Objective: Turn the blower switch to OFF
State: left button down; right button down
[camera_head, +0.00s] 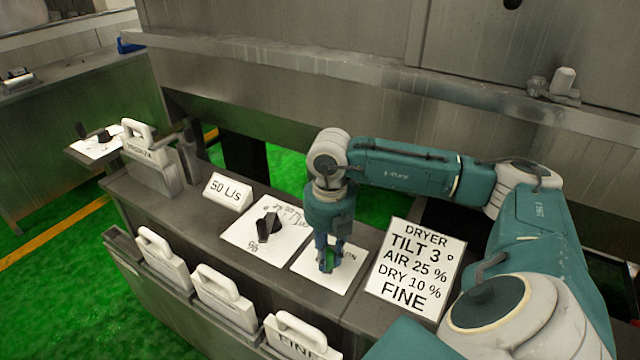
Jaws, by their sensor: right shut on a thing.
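My right gripper (328,262) points down at a white plate (318,278) on the grey console. It is shut on the switch knob at the middle of that plate; the fingers hide most of the knob, and a little green shows between them. The letters "ON" are partly visible at the plate's right side. The knob's exact angle cannot be told, and any OFF label is hidden. My left gripper is not in view.
A black dial (267,226) on a white scale marked % stands left of the gripper. A "50 L/s" sign (228,191) and a dryer settings sign (416,267) flank these plates. Several handled tags (225,296) sit along the front. A metal rail (400,75) runs behind.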

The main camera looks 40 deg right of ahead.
jog(key=shift+s+d+f+n+b, duration=0.1)
jog(key=shift+s+d+n+b, duration=0.15)
jog(key=shift+n+b, duration=0.3)
jog(key=shift+s+d+n+b, duration=0.25)
jog(key=shift+n+b, duration=0.05)
jog(key=shift+n, duration=0.35)
jog(key=shift+s+d+n+b, duration=0.3)
jog(key=shift+d+n+b, duration=0.3)
jog(key=shift+n, duration=0.5)
jog(key=shift+a+r, duration=0.1)
jog(key=shift+r, duration=0.1)
jog(key=c, duration=1.5)
grip_release()
jog(key=shift+c, duration=0.2)
notch_tip(320, 180, up, 12)
jog(key=shift+s+f, duration=0.1)
